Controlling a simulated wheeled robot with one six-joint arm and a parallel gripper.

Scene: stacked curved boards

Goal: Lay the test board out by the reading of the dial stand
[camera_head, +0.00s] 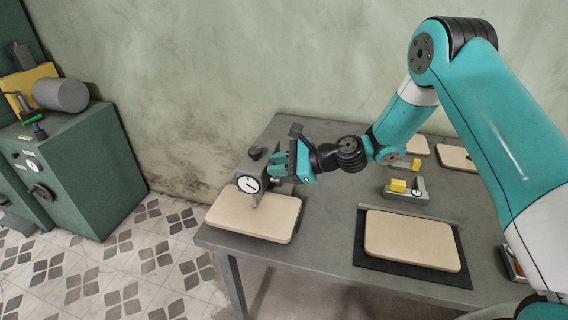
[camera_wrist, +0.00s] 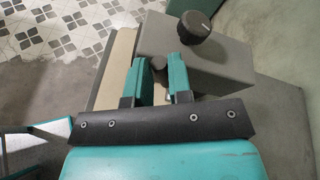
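The dial stand is a grey block (camera_wrist: 220,65) with a black knob (camera_wrist: 195,27) on top; its round white dial (camera_head: 248,184) faces the head camera. The needle is too small to read. A beige board (camera_head: 254,215) lies under the dial at the table's left front edge, and the stand's grey probe (camera_head: 257,200) reaches down to its top, seemingly touching. My gripper (camera_head: 278,168) is at the stand, just right of the dial. In the wrist view its fingers (camera_wrist: 159,76) close on both sides of a small dark knob (camera_wrist: 158,67) of the stand.
A second beige board (camera_head: 412,240) lies on a black mat (camera_head: 361,250) at the front right. Behind it stands a grey fixture (camera_head: 407,197) with a yellow block (camera_head: 398,185). More boards (camera_head: 457,157) lie at the back right. A green cabinet (camera_head: 75,170) stands off the table's left.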

